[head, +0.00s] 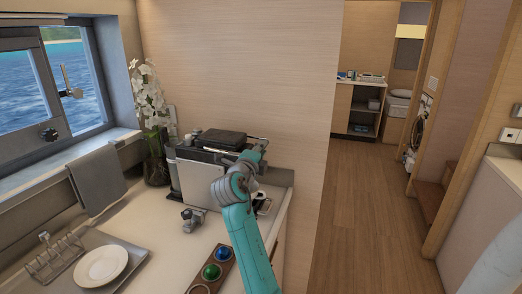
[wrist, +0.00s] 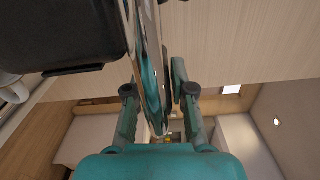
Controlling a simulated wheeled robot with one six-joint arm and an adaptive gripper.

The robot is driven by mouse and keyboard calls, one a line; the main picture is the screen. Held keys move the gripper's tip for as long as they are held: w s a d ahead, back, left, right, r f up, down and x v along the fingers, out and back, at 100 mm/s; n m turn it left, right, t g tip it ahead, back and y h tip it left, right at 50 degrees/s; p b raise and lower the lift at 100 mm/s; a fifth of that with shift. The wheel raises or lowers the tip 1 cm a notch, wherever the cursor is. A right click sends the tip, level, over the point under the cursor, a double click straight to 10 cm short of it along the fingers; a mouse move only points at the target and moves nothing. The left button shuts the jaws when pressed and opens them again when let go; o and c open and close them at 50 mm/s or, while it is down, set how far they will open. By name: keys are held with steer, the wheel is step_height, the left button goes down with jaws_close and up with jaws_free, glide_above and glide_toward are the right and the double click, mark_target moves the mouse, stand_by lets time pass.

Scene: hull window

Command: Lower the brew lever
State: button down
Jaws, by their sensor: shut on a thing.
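The brew machine (head: 190,182) stands on the counter against the wood wall, with a silver body and a black top (head: 222,139). My gripper (head: 254,153) is at the machine's upper right side, at about the height of its top. In the wrist view my gripper (wrist: 155,88) has a finger on each side of a long chrome bar, which I take for the brew lever (wrist: 150,60). It is shut on this lever. My gripper and arm hide much of the lever in the head view, so its tilt is hard to tell there.
A vase of white orchids (head: 151,110) stands left of the machine, beside the window. A panel with a blue and a green button (head: 211,271) lies at the counter front. A plate (head: 101,265) and a rack (head: 54,259) are at the lower left. Open floor (head: 370,220) lies right.

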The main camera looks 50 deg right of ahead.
steer(key=c, duration=1)
jaws_free()
steer(key=shift+w+f, duration=0.1)
steer(key=shift+f, duration=0.25)
steer(key=shift+r, duration=0.1)
steer(key=shift+a, duration=0.1)
steer(key=v, duration=1.2)
